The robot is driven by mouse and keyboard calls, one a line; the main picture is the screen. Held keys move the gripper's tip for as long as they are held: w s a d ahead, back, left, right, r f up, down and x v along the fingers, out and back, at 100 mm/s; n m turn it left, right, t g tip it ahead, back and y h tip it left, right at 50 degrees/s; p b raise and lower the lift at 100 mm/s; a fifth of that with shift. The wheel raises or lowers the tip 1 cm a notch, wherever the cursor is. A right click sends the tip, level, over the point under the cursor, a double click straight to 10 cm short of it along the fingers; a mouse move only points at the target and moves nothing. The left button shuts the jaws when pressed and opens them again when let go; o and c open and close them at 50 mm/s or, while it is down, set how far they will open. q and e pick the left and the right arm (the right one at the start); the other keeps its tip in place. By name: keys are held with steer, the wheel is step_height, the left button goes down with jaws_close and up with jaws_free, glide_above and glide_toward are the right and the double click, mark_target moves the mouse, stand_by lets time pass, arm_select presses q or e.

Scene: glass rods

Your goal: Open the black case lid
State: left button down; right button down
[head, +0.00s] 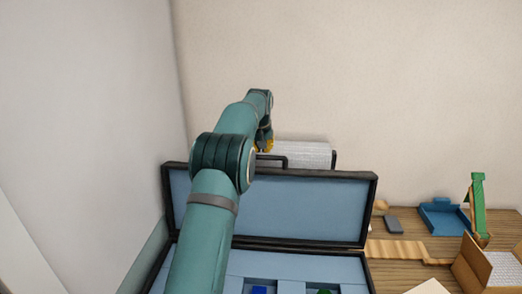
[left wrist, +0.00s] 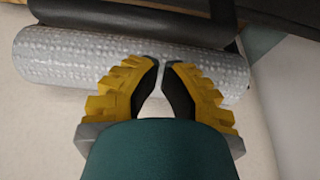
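The black case (head: 158,270) stands open at the lower middle of the head view. Its lid (head: 290,208) is raised about upright and shows its blue lining inside a black rim. A dark handle (head: 272,158) sticks up from the lid's top edge. My left arm reaches over the case. The left gripper (head: 265,143) is at the lid's top edge, partly hidden by the arm. In the left wrist view its yellow fingers (left wrist: 162,66) almost meet at the tips, with nothing seen between them. My right gripper is not in view.
A bubble-wrap roll (head: 305,153) lies behind the lid; it also shows in the left wrist view (left wrist: 85,60). A blue tray (head: 444,219), a green stand (head: 478,205), a grey block (head: 394,225) and a cardboard box (head: 468,275) are at the right. Walls close off the left and back.

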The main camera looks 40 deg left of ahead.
arm_select(q)
steer(key=shift+s+d, duration=0.45)
steer(key=shift+s, duration=0.3)
steer(key=shift+f, duration=0.1)
steer(key=s+d+r+t+y+b, duration=0.1)
steer(key=s+d+r+t+b, duration=0.1)
steer(key=s+d+b, duration=0.4)
steer(key=s+b, duration=0.3)
steer(key=b, duration=0.4)
steer(key=shift+s, duration=0.4)
